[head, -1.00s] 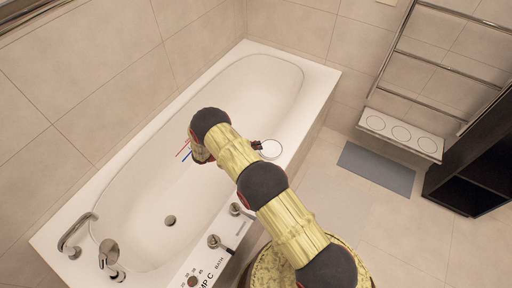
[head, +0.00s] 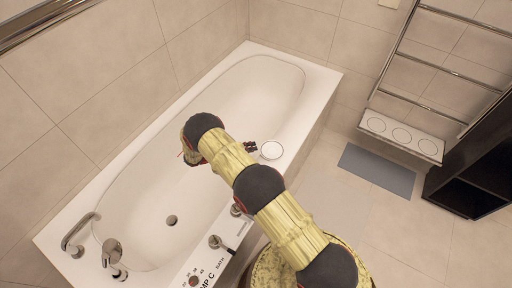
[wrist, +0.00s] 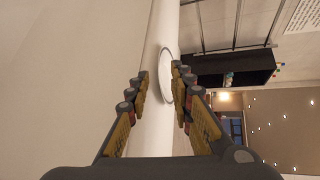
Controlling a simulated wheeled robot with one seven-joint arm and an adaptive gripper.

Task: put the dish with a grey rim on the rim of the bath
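The dish with a grey rim (head: 271,150) lies on the right-hand rim of the bath (head: 322,88), around the middle of its length. It looks round and white. My gripper (head: 250,146) is just left of it in the head view, with a small gap between them. In the wrist view the dish (wrist: 166,75) shows edge-on beyond and between the fingertips of my gripper (wrist: 160,76). The fingers are apart, with nothing held between them. The bath rim runs up the middle of the wrist view.
Bath taps (head: 112,252) stand at the near end of the bath. To the right are a towel rail (head: 440,52), a white ledge with round marks (head: 400,135), a grey mat (head: 376,171) and a dark cabinet (head: 470,180). The bath basin is empty.

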